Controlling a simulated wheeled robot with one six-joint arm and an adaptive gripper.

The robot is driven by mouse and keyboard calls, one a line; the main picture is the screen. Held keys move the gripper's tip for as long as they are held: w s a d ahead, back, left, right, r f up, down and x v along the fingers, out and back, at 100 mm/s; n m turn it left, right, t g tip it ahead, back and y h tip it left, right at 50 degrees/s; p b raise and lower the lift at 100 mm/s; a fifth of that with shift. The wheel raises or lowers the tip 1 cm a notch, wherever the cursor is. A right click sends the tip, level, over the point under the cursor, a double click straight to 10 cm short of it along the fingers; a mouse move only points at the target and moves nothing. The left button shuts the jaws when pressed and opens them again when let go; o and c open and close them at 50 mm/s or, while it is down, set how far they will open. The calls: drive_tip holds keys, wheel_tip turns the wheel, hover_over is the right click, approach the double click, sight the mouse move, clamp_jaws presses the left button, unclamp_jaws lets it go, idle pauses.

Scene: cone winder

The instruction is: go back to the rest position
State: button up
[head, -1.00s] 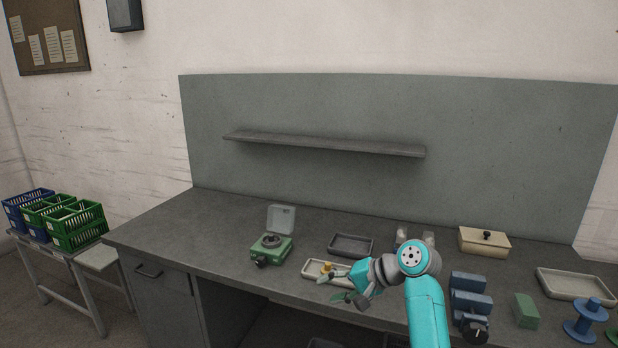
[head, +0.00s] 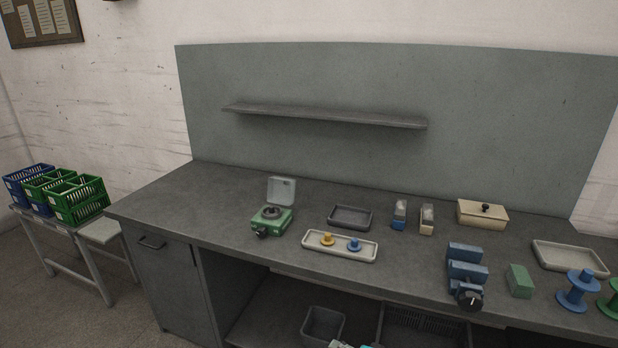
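My gripper is out of the head view. Only small white and teal bits of what looks like my arm show at the bottom edge, below the bench front. The workbench (head: 200,215) is clear of my arm. On it a pale tray (head: 312,246) holds a yellow spool-like piece (head: 327,239) and a blue one (head: 354,244). Left of the tray stands a green device (head: 272,221) with its grey lid (head: 281,190) raised.
A dark empty tray (head: 350,229), two small bottles, a cream box (head: 482,213), a blue block fixture (head: 466,269), a green block (head: 520,281), an empty pale tray (head: 569,272) and a blue spool (head: 577,291) stand rightward. Bins sit below. Crates (head: 75,207) stand at left.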

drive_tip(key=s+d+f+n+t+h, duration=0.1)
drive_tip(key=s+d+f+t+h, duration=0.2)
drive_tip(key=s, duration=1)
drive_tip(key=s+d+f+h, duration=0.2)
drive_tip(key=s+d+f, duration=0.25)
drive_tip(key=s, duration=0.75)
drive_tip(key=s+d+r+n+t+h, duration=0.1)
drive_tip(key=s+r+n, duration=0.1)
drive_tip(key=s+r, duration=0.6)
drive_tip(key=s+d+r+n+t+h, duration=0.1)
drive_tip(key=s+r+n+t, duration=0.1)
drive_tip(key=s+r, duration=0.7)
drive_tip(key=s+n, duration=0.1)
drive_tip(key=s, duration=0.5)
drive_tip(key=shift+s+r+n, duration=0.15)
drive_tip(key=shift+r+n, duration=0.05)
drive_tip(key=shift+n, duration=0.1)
